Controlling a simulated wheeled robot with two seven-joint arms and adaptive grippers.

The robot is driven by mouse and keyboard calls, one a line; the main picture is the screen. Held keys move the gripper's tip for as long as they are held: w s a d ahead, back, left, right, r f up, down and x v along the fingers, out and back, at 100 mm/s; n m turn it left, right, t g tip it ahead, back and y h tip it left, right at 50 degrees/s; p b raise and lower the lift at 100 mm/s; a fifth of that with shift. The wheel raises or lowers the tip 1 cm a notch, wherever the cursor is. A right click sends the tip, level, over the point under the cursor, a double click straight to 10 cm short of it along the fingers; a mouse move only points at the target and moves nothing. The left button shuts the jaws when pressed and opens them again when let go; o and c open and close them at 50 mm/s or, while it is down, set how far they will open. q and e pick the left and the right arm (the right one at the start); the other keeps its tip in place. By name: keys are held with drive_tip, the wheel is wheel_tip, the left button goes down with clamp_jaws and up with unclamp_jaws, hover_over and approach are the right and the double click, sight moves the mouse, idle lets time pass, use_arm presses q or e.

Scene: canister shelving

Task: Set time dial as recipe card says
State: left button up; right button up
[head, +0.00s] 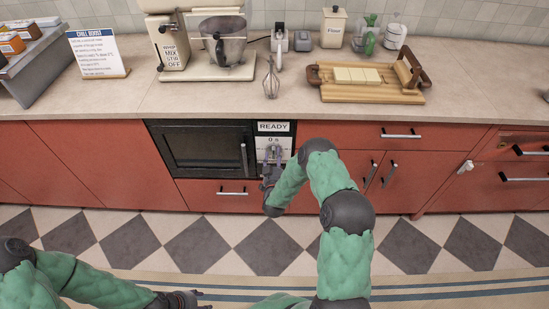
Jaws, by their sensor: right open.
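The recipe card (97,52) stands on the counter at the far left; its blue heading shows, but its small lines are too fine to read surely. A built-in black oven-like unit (205,148) sits under the counter. Its right-hand panel shows a "READY" label (273,127) and a "0 s" readout (273,140). The time dial below the readout is largely hidden by my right gripper (271,158), which is open and right at the panel; whether it touches the dial I cannot tell. My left gripper (192,299) is low at the bottom edge, away from the unit, its jaws unclear.
The checkered floor in front is clear.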

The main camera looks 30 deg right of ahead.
drive_tip(key=shift+w+d, duration=0.25)
drive_tip(key=shift+w, duration=0.15)
clamp_jaws()
drive_tip(key=shift+m, duration=0.4)
drive_tip(key=m+b, duration=0.1)
drive_tip(key=m, duration=0.2)
drive_tip(key=m+b, duration=0.2)
drive_tip(key=m, duration=0.2)
drive_tip(key=m+b, duration=0.2)
drive_tip(key=m, duration=0.1)
drive_tip(key=shift+s+d+f+m, duration=0.15)
drive_tip(key=shift+d+f+m, duration=0.1)
drive_tip(key=shift+f+m, duration=0.15)
idle(0.3)
